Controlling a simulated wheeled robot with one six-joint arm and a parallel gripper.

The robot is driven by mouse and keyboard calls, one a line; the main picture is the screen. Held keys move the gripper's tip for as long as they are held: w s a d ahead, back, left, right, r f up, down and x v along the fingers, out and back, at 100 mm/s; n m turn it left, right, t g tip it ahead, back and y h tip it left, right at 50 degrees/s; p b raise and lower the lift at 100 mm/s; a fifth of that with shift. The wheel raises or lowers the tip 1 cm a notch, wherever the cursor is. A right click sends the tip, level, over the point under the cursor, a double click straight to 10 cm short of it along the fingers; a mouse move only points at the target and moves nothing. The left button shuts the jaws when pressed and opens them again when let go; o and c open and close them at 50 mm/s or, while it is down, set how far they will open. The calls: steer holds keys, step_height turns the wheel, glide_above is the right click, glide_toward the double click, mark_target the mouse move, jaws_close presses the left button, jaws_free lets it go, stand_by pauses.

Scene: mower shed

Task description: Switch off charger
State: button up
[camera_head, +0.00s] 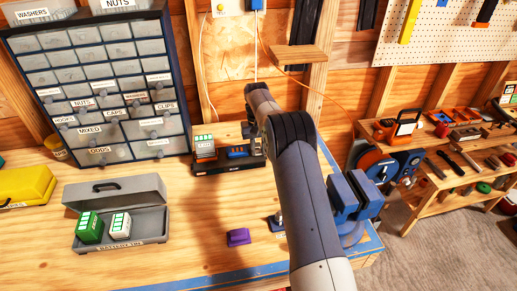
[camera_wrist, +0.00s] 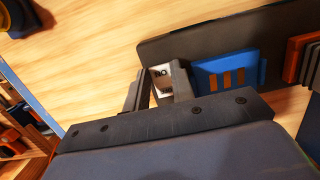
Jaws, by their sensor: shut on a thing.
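The charger (camera_head: 230,166) is a low black unit at the back of the workbench. A battery with green marks (camera_head: 204,147) stands on its left part, and a blue slot piece (camera_head: 238,151) is beside it. In the wrist view the charger's dark base (camera_wrist: 210,35) and the blue piece (camera_wrist: 228,73) with copper-coloured strips are close up. A small white switch plate with letters (camera_wrist: 162,72) shows between the fingers of my gripper (camera_wrist: 158,84). My gripper is shut on the switch at the charger's end; the contact itself is partly hidden.
An open grey case (camera_head: 120,217) holds two green-and-white batteries at the bench's left front. A purple block (camera_head: 238,237) lies near the front edge. A blue vise (camera_head: 352,195) is right of my arm. Drawer cabinet (camera_head: 95,85) stands behind.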

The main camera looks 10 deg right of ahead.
steer(key=shift+w+r+g, duration=0.15)
steer(key=shift+w+g, duration=0.05)
steer(key=shift+g, duration=0.6)
steer(key=o, duration=0.7)
steer(key=shift+s+t, duration=0.25)
steer(key=shift+t, duration=0.75)
